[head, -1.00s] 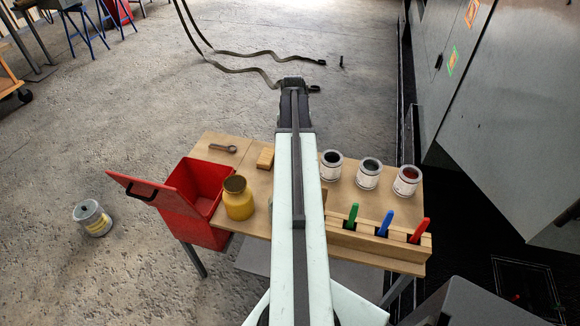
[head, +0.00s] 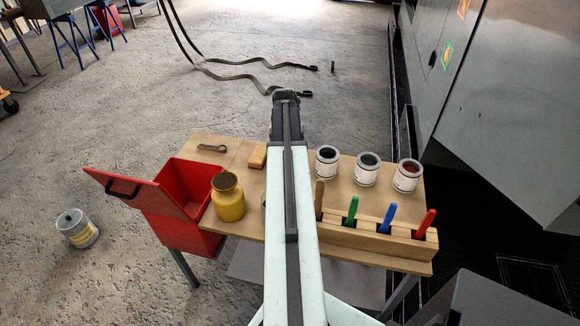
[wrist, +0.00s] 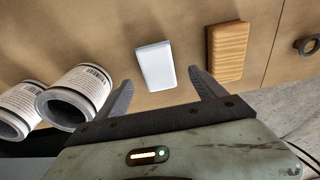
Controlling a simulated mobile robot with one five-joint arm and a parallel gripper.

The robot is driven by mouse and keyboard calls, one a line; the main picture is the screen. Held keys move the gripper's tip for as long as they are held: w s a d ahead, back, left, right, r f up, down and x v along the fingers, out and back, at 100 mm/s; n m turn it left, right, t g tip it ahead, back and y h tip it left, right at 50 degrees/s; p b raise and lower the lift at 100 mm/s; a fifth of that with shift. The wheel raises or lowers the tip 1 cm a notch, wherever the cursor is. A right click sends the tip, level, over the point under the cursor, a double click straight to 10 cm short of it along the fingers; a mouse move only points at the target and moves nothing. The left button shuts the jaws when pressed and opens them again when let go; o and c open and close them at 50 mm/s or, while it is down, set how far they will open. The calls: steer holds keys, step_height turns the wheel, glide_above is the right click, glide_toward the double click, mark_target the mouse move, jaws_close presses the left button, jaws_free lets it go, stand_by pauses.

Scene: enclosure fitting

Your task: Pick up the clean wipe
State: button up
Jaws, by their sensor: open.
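The clean wipe, a white folded pad (wrist: 155,66), lies on the wooden tabletop in the wrist view. My gripper (wrist: 160,78) is open, with one finger to each side of the wipe in the picture and nothing held. I cannot tell how high the fingers are above the table. In the head view my gripper (head: 286,97) shows at the far end of my arm, and the wipe does not show; my arm covers that part of the table.
A wooden block (wrist: 229,52) lies just right of the right finger; paint cans (wrist: 76,97) stand at left. The head view shows a yellow jar (head: 228,199), an open red bin (head: 190,190), a spanner (head: 212,148) and a rack (head: 372,240) of coloured handles.

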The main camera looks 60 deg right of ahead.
steer(key=f+b, duration=0.5)
steer(key=shift+d+f, duration=0.15)
steer(key=shift+d, duration=0.2)
steer(key=shift+r, duration=0.2)
steer(key=shift+c, duration=0.3)
steer(key=c, duration=1.5)
step_height(320, 180, up, 17)
steer(key=p, duration=1.8)
step_height(320, 180, down, 7)
steer(key=b, duration=0.7)
steer(key=shift+r, duration=0.2)
